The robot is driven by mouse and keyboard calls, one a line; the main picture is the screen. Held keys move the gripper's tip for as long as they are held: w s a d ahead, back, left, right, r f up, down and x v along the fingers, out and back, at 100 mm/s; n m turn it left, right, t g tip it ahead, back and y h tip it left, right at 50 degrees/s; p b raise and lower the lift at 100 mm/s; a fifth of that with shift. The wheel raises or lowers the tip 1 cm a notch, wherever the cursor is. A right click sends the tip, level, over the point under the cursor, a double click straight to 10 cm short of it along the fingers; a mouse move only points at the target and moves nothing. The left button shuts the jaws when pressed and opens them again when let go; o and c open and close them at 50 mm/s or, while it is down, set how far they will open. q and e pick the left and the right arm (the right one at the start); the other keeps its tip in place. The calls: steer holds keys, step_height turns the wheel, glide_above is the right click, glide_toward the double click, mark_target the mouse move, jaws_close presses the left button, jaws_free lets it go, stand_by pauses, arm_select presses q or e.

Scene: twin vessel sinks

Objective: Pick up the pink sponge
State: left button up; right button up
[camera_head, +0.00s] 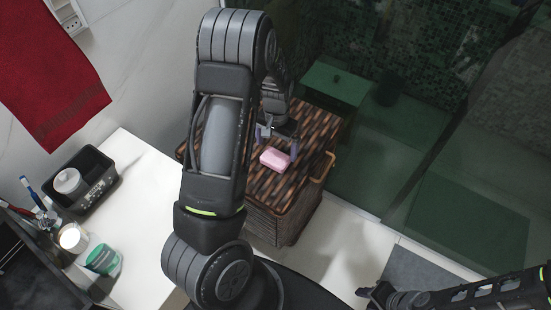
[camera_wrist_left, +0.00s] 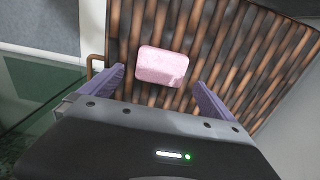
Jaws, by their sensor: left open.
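The pink sponge (camera_head: 275,158) lies flat on the striped brown lid of a woven basket (camera_head: 262,184). In the left wrist view the sponge (camera_wrist_left: 162,66) sits ahead of and between the two purple fingers, slightly left of the middle. My left gripper (camera_head: 277,143) is above the lid at the sponge, with its fingers apart and empty; it also shows in the left wrist view (camera_wrist_left: 160,92). I cannot tell whether the fingers touch the lid. My right gripper (camera_head: 376,292) is at the lower right, away from the basket, and its finger state is unclear.
A white counter (camera_head: 137,190) on the left holds a black tray (camera_head: 83,181), a green-labelled jar (camera_head: 103,259) and toothbrushes. A red towel (camera_head: 50,75) hangs on the wall. A glass shower panel (camera_head: 400,130) stands behind and right of the basket. Floor right of it is clear.

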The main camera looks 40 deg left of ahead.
mark_target(276, 155)
arm_select(q)
steer(key=shift+f, duration=0.25)
steer(key=shift+a+f+p, duration=0.1)
steer(key=shift+f+p, duration=0.35)
steer(key=shift+f, duration=2.15)
steer(key=c, duration=1.3)
steer(key=shift+o, duration=0.2)
step_height(276, 155, up, 10)
steer(key=shift+b, duration=0.35)
